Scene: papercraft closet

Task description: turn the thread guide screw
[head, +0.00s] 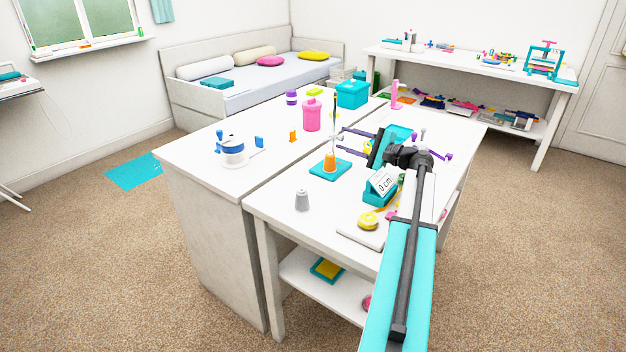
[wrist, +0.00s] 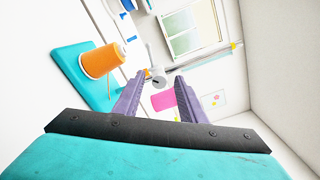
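A spool stand with a teal square base (head: 316,168) holds an orange spool (head: 330,163) and a thin dark upright rod (head: 334,115) on the near table. In the wrist view the orange spool (wrist: 101,62) and the teal base (wrist: 70,68) are left of my fingers. A small grey round part with a dark centre (wrist: 157,81) shows between the fingertips; I cannot tell whether it is the thread guide screw. My gripper (head: 340,139) has its two purple fingers apart, beside the rod and above the spool. It is empty in the wrist view (wrist: 160,76).
A teal box with a dial reading "0 cm" (head: 383,184), a yellow roll (head: 368,219) and a grey cone (head: 302,199) stand near my arm. A pink canister (head: 312,115) and a blue-and-white spool piece (head: 232,150) are on the adjoining table. The front table corner is clear.

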